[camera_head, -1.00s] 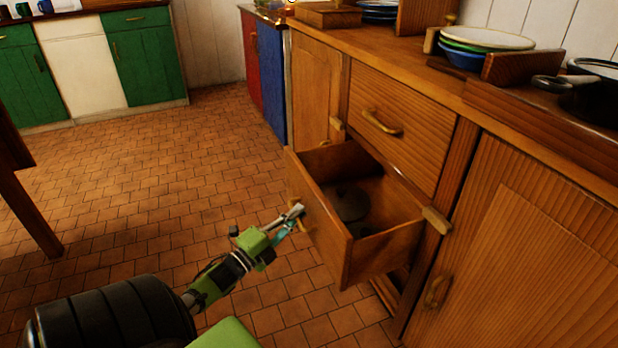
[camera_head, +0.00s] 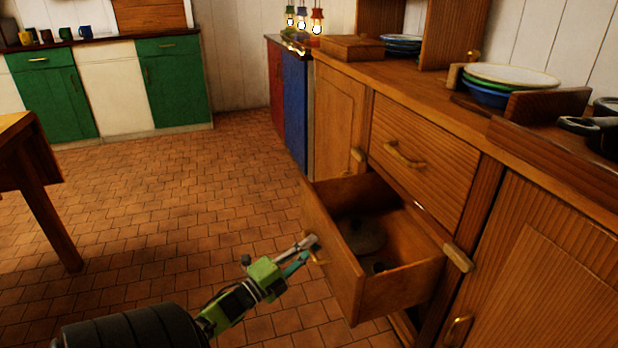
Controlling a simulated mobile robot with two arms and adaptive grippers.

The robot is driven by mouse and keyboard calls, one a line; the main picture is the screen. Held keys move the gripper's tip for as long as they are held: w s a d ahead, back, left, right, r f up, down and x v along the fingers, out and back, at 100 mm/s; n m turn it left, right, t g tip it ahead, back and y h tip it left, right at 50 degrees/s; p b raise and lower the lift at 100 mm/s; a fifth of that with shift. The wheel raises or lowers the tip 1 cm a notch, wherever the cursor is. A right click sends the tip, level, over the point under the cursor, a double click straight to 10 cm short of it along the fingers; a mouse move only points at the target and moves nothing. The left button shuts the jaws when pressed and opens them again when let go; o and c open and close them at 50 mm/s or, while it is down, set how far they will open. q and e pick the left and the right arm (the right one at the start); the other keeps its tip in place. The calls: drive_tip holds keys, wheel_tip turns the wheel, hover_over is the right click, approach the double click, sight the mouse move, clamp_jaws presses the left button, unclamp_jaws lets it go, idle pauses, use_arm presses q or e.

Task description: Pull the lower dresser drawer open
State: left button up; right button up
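The lower dresser drawer (camera_head: 333,258) is pulled well out of the wooden dresser, below a closed upper drawer (camera_head: 425,160). Its inside shows, with a dark round lidded pot or pan (camera_head: 362,238) and a smaller dark item (camera_head: 381,267) in it. My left gripper (camera_head: 312,246) is at the outer face of the drawer front, its fingers closed around the brass handle (camera_head: 319,260), which they partly hide. My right gripper is not in view.
Plates and bowls (camera_head: 505,84) and a dark pan (camera_head: 600,130) stand on the dresser top. A wooden table (camera_head: 40,185) is at the left. Green cabinets (camera_head: 175,85) line the far wall. The tiled floor (camera_head: 190,190) between them is clear.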

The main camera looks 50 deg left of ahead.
use_arm(q)
drive_tip(key=s+f, duration=0.2)
drive_tip(key=s, duration=1)
drive_tip(key=shift+f, duration=0.1)
